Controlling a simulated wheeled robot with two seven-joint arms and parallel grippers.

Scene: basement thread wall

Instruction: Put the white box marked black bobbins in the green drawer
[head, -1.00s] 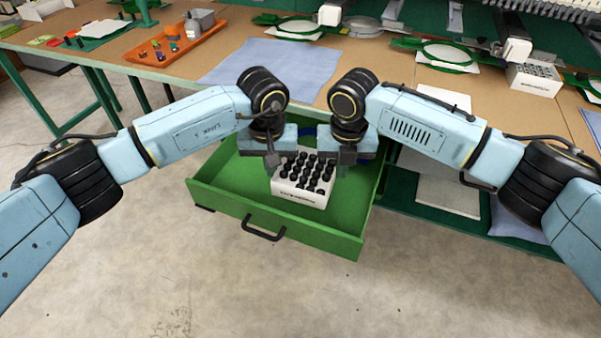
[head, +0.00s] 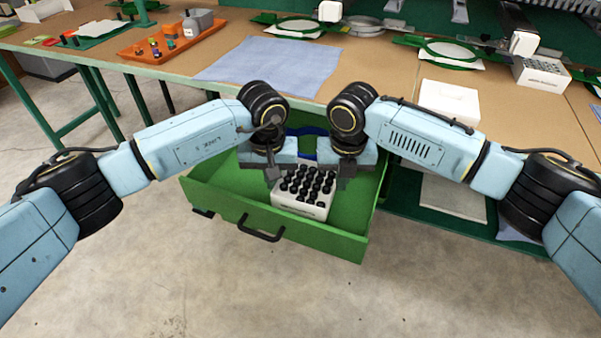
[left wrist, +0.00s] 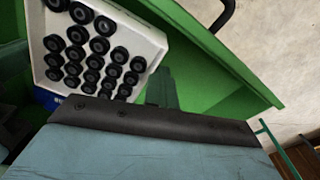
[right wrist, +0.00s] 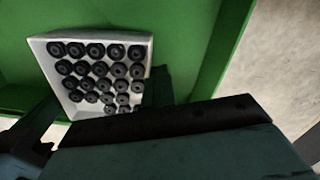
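The white box (head: 300,207) holds several rows of black bobbins, with small dark print on its front. It is within the walls of the open green drawer (head: 225,206); I cannot tell whether it touches the floor. My left gripper (head: 272,174) is at its left side and my right gripper (head: 340,172) at its right side, both at the box's far part. The box also shows in the left wrist view (left wrist: 146,45) and right wrist view (right wrist: 45,60), with a dark finger close to its edge in each. Finger gaps are hidden.
The drawer's black handle (head: 260,228) faces the open concrete floor. Above is the worktable with a blue cloth (head: 270,62), an orange tray (head: 170,44), a white block (head: 449,102) and another white box with dark tops (head: 541,75).

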